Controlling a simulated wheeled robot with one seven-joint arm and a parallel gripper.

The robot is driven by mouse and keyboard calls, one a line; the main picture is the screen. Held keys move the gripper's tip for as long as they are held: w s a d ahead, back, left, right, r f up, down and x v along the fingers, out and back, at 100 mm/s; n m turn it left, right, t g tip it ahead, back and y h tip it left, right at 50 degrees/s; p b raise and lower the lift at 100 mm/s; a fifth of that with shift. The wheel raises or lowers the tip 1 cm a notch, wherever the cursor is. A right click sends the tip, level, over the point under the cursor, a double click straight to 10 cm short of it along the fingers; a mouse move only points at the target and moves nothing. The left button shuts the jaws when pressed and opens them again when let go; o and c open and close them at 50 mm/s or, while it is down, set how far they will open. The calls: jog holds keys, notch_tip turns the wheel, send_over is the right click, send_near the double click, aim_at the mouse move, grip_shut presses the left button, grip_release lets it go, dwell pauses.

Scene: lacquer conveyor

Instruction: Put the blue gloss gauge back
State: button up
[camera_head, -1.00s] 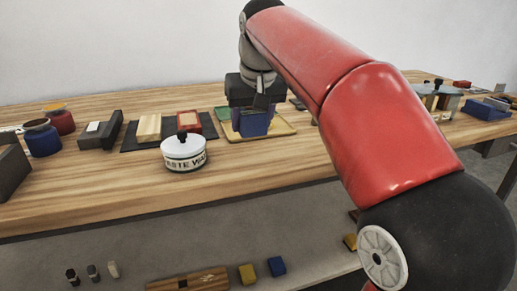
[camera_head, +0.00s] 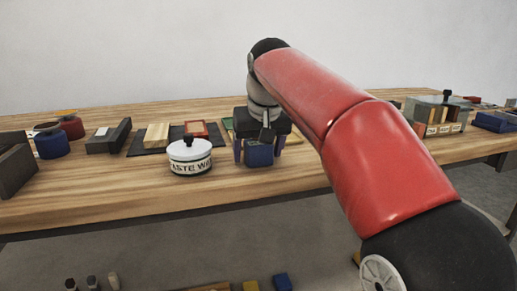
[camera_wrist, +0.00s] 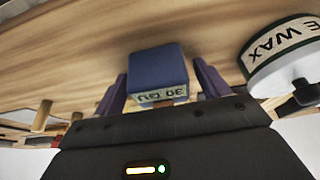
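The blue gauge (camera_head: 259,154) is a small blue block standing on the table, just right of the white waste wax pot (camera_head: 190,158). In the wrist view the gauge (camera_wrist: 158,68) carries a pale label, upside down, that seems to read "30 GU". My gripper (camera_head: 259,160) is above it, pointing down, with one purple-blue finger on each side. Gaps show between the fingers and the block, so my gripper is open around it. The tan tray (camera_head: 290,135) lies just behind, partly hidden by my gripper.
A red box (camera_head: 196,129) and a light wood block (camera_head: 157,136) are on a dark mat at left, near dark blocks (camera_head: 110,137) and jars (camera_head: 51,142). A labelled rack (camera_head: 440,130) and blue tray (camera_head: 494,122) stand at right. Bare table lies in front.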

jog(key=shift+r, duration=0.3)
jog(key=p+v, duration=0.3)
jog(key=v, duration=0.8)
jog(key=shift+s+r, duration=0.3)
jog(key=shift+d, duration=0.15)
jog(key=s+d+f+m, duration=0.1)
jog(key=s+d+f, duration=0.3)
jog(key=s+f, duration=0.3)
jog(key=s+d+f+m+t, duration=0.1)
jog(key=s+d+f, duration=0.4)
jog(key=f, duration=0.6)
jog(key=s+d+f+m+h, duration=0.1)
jog(key=s+d+f, duration=0.4)
jog(key=s+f, duration=0.4)
jog(key=shift+s, duration=0.6)
jog(key=shift+d, duration=0.1)
